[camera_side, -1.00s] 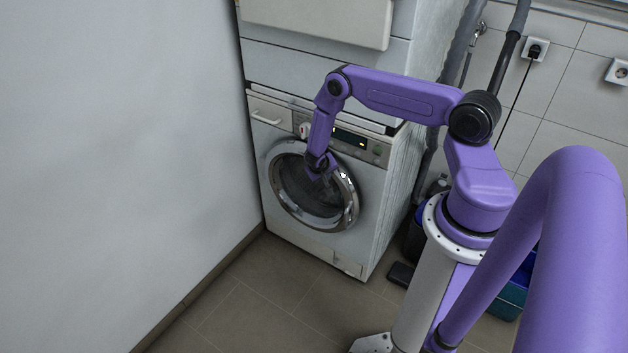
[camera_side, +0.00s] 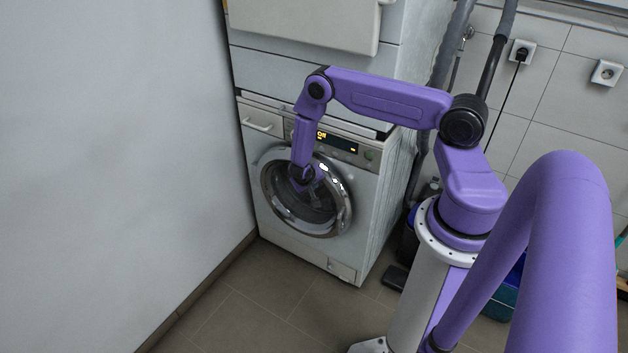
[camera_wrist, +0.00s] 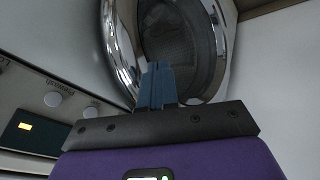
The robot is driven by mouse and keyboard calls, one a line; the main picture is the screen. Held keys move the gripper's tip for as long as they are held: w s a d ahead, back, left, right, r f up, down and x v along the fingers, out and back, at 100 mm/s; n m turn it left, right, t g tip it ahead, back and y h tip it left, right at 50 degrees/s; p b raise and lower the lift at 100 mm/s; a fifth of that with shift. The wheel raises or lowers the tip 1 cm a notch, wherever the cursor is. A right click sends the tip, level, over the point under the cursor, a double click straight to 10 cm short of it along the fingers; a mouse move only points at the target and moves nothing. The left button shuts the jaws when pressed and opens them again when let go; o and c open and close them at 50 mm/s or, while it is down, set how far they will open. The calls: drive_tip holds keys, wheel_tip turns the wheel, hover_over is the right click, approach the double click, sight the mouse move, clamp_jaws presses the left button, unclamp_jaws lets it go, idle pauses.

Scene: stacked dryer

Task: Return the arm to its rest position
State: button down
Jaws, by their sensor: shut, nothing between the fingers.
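My purple arm reaches from its column across to the front of the lower machine. My gripper (camera_wrist: 157,88) is shut with nothing between its fingers; its blue-grey fingertips are together in the wrist view. In the side view the wrist end of my arm is in front of the upper left part of the round door, and the fingers are too small to make out well. The washing machine (camera_side: 372,200) has its door (camera_side: 342,218) closed, with a chrome ring and dark glass. The door also shows in the wrist view (camera_wrist: 222,45).
A second white machine (camera_side: 300,65) is stacked above. The lit display panel (camera_side: 338,142) also shows in the wrist view (camera_wrist: 30,132). A grey wall (camera_side: 110,150) stands close on the left. Pipes and sockets (camera_side: 607,72) are at the right. The floor (camera_side: 240,315) in front is clear.

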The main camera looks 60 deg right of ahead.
drive_tip(key=s+a+r+n+y, duration=0.1)
drive_tip(key=s+a+r+n, duration=0.2)
drive_tip(key=a+r, duration=0.8)
drive_tip(key=s+a+r+n, duration=0.35)
drive_tip(key=a+r, duration=0.45)
drive_tip(key=r, duration=0.7)
drive_tip(key=s+a+r+n+y, duration=0.2)
drive_tip(key=s+r+n, duration=0.1)
drive_tip(key=s, duration=0.4)
drive_tip(key=s+a+r+n+g+y, duration=0.1)
drive_tip(key=s+a+r+n+y, duration=0.1)
drive_tip(key=s, duration=0.6)
drive_tip(key=s+a+r+n+y, duration=0.2)
drive_tip(key=s+a+r+n, duration=0.2)
drive_tip(key=s+r+n, duration=0.2)
drive_tip(key=shift+s+r+n+g+y, duration=0.2)
drive_tip(key=shift+s+n+g+y, duration=0.15)
drive_tip(key=shift+s+n, duration=0.3)
drive_tip(key=c, duration=1.8)
unclamp_jaws()
